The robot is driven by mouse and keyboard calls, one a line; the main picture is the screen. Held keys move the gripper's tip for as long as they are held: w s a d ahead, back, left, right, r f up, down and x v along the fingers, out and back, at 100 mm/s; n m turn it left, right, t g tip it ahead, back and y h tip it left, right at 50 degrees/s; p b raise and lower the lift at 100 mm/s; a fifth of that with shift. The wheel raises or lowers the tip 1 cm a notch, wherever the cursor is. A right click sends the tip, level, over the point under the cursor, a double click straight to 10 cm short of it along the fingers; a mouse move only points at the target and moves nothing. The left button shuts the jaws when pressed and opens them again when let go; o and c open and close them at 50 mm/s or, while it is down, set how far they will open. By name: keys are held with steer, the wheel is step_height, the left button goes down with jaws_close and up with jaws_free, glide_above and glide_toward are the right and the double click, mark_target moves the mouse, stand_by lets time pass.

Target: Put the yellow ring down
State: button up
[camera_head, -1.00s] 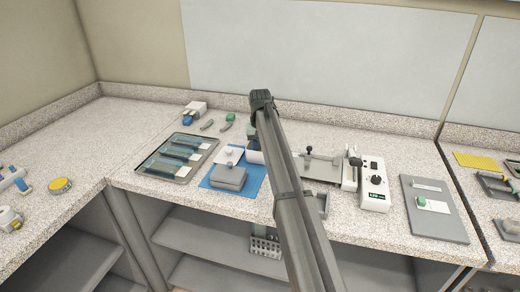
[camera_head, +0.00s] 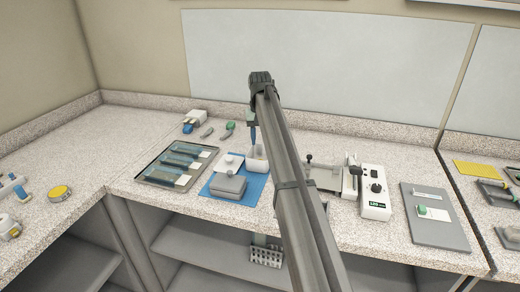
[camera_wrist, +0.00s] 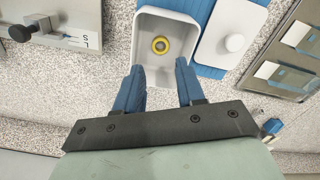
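The yellow ring (camera_wrist: 160,45) lies on the floor of a small white open box (camera_wrist: 143,70) in the wrist view. My gripper (camera_wrist: 158,66) has two blue fingers set apart, with nothing between them. Their tips are at the near side of the box, and the ring shows beyond them, apart from both. In the head view my gripper (camera_head: 253,143) points down just above the white box (camera_head: 258,164). The ring is not visible there.
A white lid (camera_wrist: 233,42) with a knob lies on the blue mat (camera_head: 256,190) next to the box, with a grey block (camera_head: 228,187) in front. A tray of slides (camera_head: 150,176) stands left. A device with a green display (camera_head: 376,192) stands right.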

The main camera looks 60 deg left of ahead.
steer(key=shift+r, duration=1.7)
